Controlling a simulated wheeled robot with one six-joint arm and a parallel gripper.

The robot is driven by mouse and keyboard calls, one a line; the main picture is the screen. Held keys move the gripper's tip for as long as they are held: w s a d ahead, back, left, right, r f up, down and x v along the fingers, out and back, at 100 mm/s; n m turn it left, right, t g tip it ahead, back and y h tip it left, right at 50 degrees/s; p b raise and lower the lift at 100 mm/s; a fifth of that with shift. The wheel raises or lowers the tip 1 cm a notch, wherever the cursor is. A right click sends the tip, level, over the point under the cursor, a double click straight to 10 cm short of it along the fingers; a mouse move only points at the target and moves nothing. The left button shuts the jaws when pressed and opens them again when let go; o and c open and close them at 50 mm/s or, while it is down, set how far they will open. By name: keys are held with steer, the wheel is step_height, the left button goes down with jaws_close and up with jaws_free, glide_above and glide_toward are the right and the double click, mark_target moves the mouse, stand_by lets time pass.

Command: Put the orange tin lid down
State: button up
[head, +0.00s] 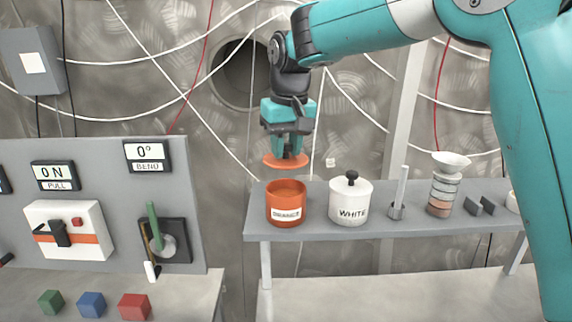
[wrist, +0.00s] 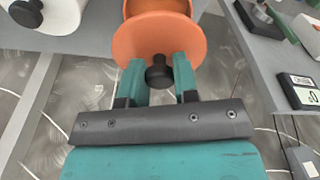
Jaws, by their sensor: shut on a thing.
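The orange lid (head: 285,162) is a flat disc held level in the air, just above the open orange tin (head: 287,206) on the shelf. The tin carries a label that reads as ORANGE. My gripper (head: 288,150) is above the lid and shut on its knob. In the wrist view, the two teal fingertips (wrist: 160,75) close on the dark knob, and the orange lid (wrist: 160,40) covers part of the tin (wrist: 157,8) behind it. A gap shows between lid and tin in the head view.
A white tin (head: 350,203) with its lid on stands right of the orange tin on the grey shelf (head: 400,222). Further right are an upright rod (head: 399,190) and a ringed stack (head: 444,185). A control panel (head: 100,200) stands to the left, with coloured cubes (head: 91,305) below it.

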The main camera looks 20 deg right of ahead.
mark_target(287, 157)
step_height(287, 157, down, 4)
steer(key=shift+r+p, duration=0.1)
steer(key=shift+p, duration=0.3)
steer(key=shift+f, duration=0.25)
steer(key=shift+f+b, duration=0.4)
steer(key=shift+f, duration=0.1)
steer(key=o, duration=0.9)
steer(key=shift+r, duration=0.1)
